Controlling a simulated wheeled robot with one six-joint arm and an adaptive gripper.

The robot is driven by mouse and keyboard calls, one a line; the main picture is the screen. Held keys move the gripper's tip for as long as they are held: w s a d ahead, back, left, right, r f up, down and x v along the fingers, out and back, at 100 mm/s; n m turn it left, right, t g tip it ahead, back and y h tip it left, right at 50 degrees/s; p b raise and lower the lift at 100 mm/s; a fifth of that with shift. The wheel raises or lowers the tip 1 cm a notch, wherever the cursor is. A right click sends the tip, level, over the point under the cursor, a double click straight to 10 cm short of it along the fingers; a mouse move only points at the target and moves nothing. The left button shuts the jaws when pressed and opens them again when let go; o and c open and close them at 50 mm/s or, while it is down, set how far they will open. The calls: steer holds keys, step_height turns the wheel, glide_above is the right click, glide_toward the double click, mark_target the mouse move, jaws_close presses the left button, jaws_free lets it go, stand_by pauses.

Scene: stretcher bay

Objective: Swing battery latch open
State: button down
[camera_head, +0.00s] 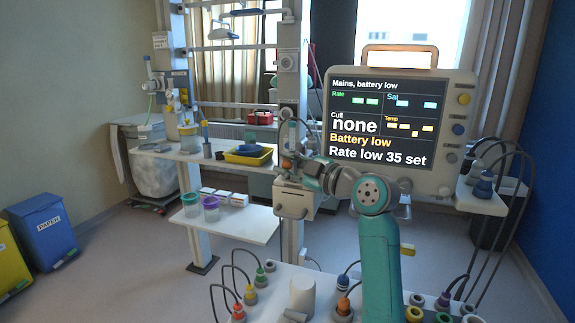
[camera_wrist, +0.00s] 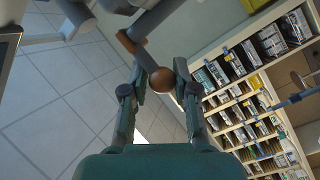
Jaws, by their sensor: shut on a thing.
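A grey lever with a brown round knob (camera_wrist: 163,80) lies between the fingers of my gripper (camera_wrist: 162,88) in the wrist view. My gripper is shut on this lever near its knob. It looks like the battery latch, but no label on it is readable. In the head view my teal arm reaches to the post, and my gripper (camera_head: 291,160) is small and partly hidden there, above a pale box (camera_head: 293,199). How far the latch is turned cannot be told. The monitor (camera_head: 388,110) reads "Mains, battery low".
A shelf with a yellow tray (camera_head: 248,156) stands left of the post. A lower shelf (camera_head: 238,225) holds tubs and boxes. A counter with coloured connectors and cables (camera_head: 251,297) is in front. A blue paper bin (camera_head: 42,229) stands at left. Open floor lies between.

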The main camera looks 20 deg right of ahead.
steer(key=shift+w+d+f, duration=0.1)
steer(key=shift+f, duration=0.1)
steer(key=c, duration=0.9)
jaws_free()
steer(key=shift+o, duration=0.2)
steer(key=shift+r, duration=0.1)
steer(key=shift+s+d, duration=0.1)
steer(key=shift+s, duration=0.1)
steer(key=v, duration=1.1)
steer(key=shift+s, duration=0.25)
steer(key=shift+d, duration=0.15)
steer(key=shift+s, duration=0.1)
